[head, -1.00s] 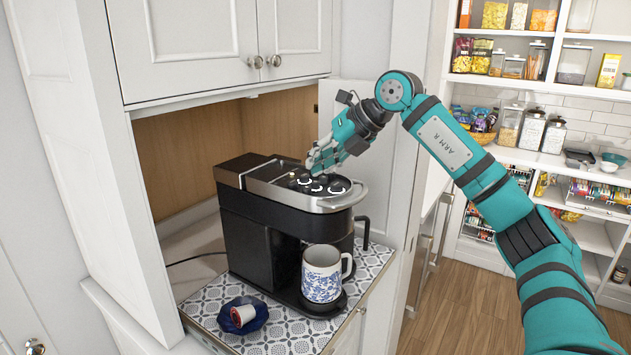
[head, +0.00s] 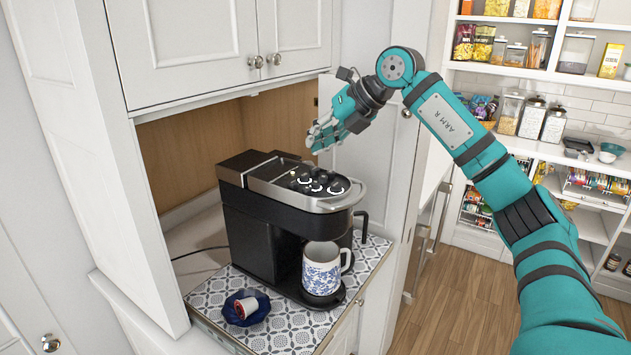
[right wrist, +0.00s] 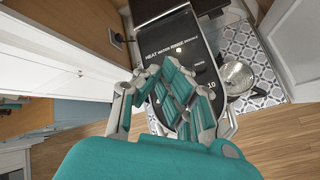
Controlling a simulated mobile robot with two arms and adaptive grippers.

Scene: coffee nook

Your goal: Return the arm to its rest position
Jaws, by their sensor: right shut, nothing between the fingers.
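My right gripper (head: 322,139) is shut and empty. In the head view it hangs in the air above the top of the black and silver coffee maker (head: 262,232), apart from its lit buttons. In the right wrist view the teal fingers (right wrist: 172,92) show in front of the coffee maker's top panel (right wrist: 165,40) and hide part of it. My right arm (head: 490,165) reaches in from the lower right, bent at the wrist. My left gripper is not in view.
A blue and white mug (head: 321,270) stands upright under the coffee maker's spout. A dark blue dish (head: 234,318) with a capsule (head: 246,307) is at front left. A cabinet (head: 220,45) hangs above. Pantry shelves (head: 590,190) are at right. Open floor (head: 450,300) lies between.

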